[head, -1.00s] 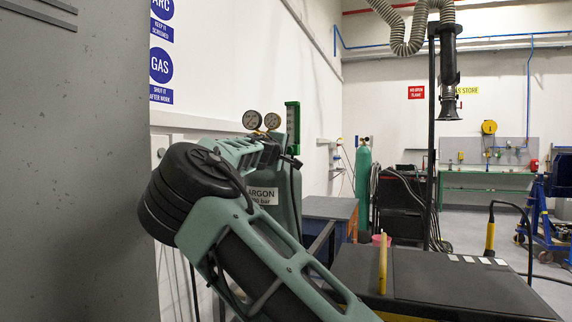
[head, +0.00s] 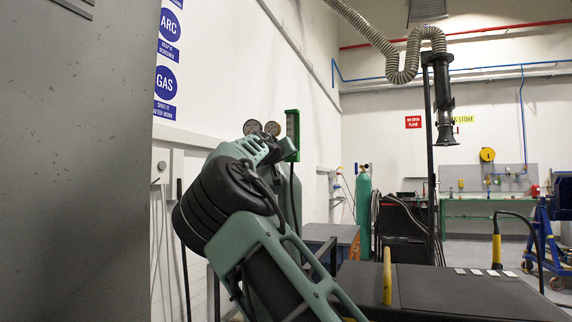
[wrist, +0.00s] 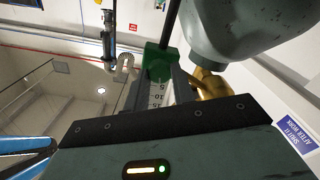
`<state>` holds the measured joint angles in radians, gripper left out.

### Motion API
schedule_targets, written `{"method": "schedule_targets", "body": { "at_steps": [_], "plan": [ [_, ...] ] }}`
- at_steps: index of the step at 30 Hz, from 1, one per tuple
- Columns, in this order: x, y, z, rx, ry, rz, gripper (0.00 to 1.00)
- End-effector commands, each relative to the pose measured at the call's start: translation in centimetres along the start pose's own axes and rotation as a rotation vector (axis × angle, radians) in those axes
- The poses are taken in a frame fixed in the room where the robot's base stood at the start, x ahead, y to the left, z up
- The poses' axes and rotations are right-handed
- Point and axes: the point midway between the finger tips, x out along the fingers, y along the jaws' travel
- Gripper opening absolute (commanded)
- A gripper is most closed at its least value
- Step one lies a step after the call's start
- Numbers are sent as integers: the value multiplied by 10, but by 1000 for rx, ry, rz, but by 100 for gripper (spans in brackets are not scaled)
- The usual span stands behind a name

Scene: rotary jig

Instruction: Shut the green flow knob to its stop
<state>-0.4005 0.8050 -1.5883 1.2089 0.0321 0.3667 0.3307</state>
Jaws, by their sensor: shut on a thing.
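The green flow knob (wrist: 158,66) shows between my fingertips in the wrist view, at the green end block of the flowmeter. My gripper (wrist: 160,75) is shut on it, with one finger on either side. The flowmeter scale (wrist: 156,94) shows between the fingers, with a few numbers readable. In the head view the green flowmeter (head: 292,128) stands upright beside two round gauges (head: 262,128). There my gripper (head: 273,148) reaches its lower end, and my wrist hides the knob. The knob's turn angle cannot be read.
A brass fitting (wrist: 212,88) and a large grey-green cylinder (wrist: 235,28) lie close to my right finger in the wrist view. A black hose (wrist: 171,22) runs from the flowmeter's end block. A grey panel (head: 75,170) fills the head view's left side, near my arm.

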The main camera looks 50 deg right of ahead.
Motion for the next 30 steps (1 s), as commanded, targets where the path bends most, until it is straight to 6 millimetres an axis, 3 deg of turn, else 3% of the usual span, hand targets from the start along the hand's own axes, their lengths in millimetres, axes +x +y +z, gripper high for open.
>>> {"method": "schedule_targets", "body": {
  "at_steps": [12, 29, 30],
  "plan": [
    [1, -1, 4, 203, -7, 1, 2],
    [0, -1, 3, 236, -8, 1, 2],
    [0, -1, 3, 236, -8, 1, 28]
  ]
}}
